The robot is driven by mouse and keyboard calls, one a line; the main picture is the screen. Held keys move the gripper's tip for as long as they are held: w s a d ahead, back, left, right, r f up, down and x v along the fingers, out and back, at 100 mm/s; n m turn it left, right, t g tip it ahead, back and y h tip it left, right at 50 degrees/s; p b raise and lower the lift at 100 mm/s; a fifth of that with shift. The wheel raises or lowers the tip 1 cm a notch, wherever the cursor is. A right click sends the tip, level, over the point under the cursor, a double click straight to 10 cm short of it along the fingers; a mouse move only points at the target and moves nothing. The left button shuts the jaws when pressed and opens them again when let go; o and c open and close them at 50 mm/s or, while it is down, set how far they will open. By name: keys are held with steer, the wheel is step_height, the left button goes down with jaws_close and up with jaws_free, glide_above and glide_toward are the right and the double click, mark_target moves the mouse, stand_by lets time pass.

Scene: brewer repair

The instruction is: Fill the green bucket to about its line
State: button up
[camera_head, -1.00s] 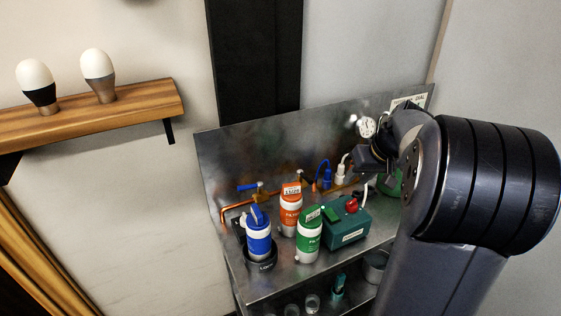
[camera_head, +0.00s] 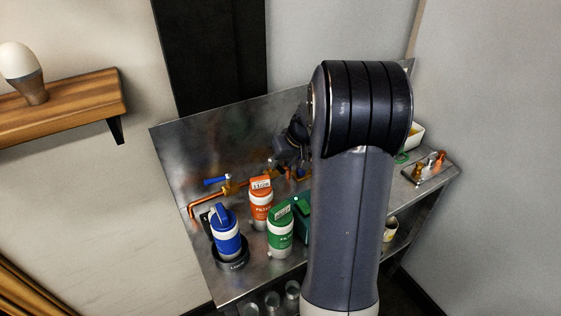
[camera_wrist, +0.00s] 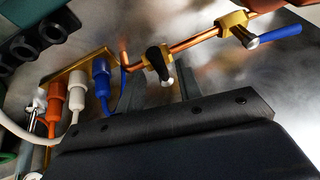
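My gripper (camera_wrist: 163,92) is at the wall pipe in the wrist view. Its two grey fingers show apart, below a valve with a black lever (camera_wrist: 157,62). I cannot tell whether they touch the lever. The lever's brass valve sits on a copper pipe (camera_wrist: 193,42), with a blue-handled valve (camera_wrist: 280,36) further right. In the head view the blue handle (camera_head: 215,181) and the pipe (camera_head: 192,206) show left of my arm, which hides most of the gripper. The green bucket is not clearly visible; a green curved edge (camera_head: 402,158) shows right of my arm.
Blue (camera_head: 226,240), orange (camera_head: 261,212) and green (camera_head: 280,241) canisters stand on the metal bench, left of my arm. Orange (camera_wrist: 56,101), white (camera_wrist: 77,97) and blue (camera_wrist: 102,85) connectors hang left of the black lever. A wooden shelf (camera_head: 70,112) is at the left.

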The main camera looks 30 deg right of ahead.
steer(key=shift+w+a+f, duration=0.15)
steer(key=shift+w+f, duration=0.1)
steer(key=shift+f, duration=0.4)
steer(key=shift+c, duration=0.4)
jaws_close()
